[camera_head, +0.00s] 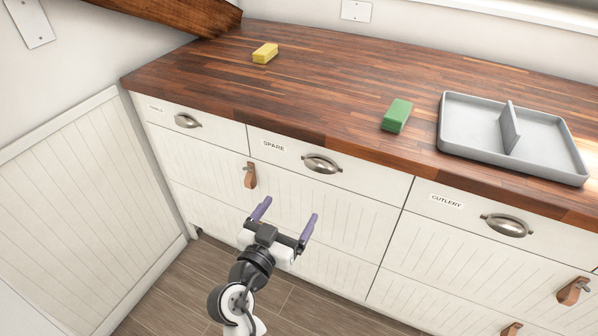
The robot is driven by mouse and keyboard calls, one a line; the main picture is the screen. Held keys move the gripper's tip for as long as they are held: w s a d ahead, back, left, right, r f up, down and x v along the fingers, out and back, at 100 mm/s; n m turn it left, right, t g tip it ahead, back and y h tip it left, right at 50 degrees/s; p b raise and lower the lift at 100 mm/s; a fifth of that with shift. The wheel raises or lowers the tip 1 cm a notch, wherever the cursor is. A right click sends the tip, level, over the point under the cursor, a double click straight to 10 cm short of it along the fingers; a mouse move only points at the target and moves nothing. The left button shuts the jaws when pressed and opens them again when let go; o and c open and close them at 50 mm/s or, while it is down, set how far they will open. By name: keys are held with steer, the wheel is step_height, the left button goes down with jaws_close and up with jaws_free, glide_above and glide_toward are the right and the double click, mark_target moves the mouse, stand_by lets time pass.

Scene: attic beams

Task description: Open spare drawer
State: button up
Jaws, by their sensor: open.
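The spare drawer (290,164) is the top middle front in the white cabinet, with a "SPARE" label at its upper left. It looks shut, flush with its neighbours. Its metal cup handle (322,163) sits near the top middle of the front. My gripper (286,212) is open and empty, with two purple fingers pointing up toward the cabinet. In the picture it is below and left of the cup handle, apart from it, in front of the lower drawer front.
A brown leather pull (250,175) hangs left of my gripper's fingers. The cutlery drawer (470,215) is to the right. On the wooden counter (330,85) are a yellow block (265,53), a green block (397,115) and a divided grey tray (470,151). A panelled wall (80,190) stands left.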

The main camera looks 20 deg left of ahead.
mark_target(317, 171)
steer(key=w+p, duration=0.1)
steer(key=w, duration=0.3)
steer(key=w+p, duration=0.1)
steer(key=w, duration=0.3)
steer(key=w+p, duration=0.2)
steer(key=w, duration=0.2)
steer(key=shift+d, duration=0.35)
steer(key=shift+w, duration=0.9)
steer(key=shift+f, duration=0.1)
